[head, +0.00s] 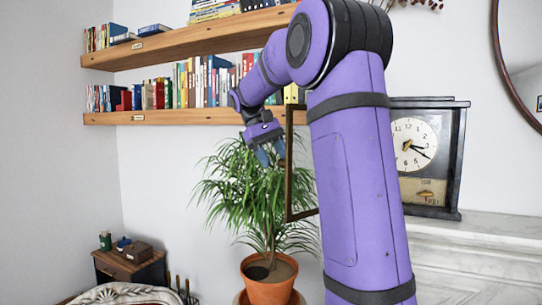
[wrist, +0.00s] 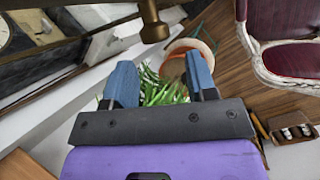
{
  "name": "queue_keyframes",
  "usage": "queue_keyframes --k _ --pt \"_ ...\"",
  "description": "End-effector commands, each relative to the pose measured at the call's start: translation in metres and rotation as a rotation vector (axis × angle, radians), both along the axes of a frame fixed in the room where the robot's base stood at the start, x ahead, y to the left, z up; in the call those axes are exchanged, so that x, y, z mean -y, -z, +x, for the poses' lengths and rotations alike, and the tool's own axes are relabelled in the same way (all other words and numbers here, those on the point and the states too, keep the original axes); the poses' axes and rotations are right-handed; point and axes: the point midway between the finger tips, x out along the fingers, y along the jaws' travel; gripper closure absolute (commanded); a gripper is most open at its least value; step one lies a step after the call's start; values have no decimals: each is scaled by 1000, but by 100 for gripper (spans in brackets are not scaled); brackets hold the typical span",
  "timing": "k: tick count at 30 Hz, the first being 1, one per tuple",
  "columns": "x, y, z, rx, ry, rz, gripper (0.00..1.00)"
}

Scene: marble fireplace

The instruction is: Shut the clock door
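The clock (head: 432,198) is a dark case with a white dial (head: 426,132), upright on the mantel at the right of the head view. Its dark-framed door (head: 289,190) stands swung open to the left, partly hidden behind my arm. My gripper (head: 271,155) is beside the door's outer edge, on its left, with fingers pointing down. In the wrist view my gripper (wrist: 161,75) has its two blue fingers spread and nothing between them. A brass-coloured knob (wrist: 153,27) shows just beyond the fingertips at the top. Part of the dial (wrist: 4,30) shows at the left. I cannot tell whether gripper and door touch.
A potted plant (head: 268,270) stands on the floor below my gripper. Two wooden shelves (head: 160,118) with books are behind my arm. The white marble mantel (head: 490,228) extends under the clock. A round mirror (head: 496,45) hangs at the right. A red-cushioned chair (wrist: 285,62) shows in the wrist view.

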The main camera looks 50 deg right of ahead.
Motion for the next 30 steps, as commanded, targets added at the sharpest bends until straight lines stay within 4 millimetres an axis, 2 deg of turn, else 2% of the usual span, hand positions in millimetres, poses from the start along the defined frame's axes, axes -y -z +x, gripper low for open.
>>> queue_keyframes --k 10,14,23,30 --pt "-1 -6 3 0 0 0 48" --pt "-5 -22 12 2 -1 -2 48" --pt "-16 -75 38 3 -1 -2 48" --pt "-16 -80 41 -2 0 2 48"
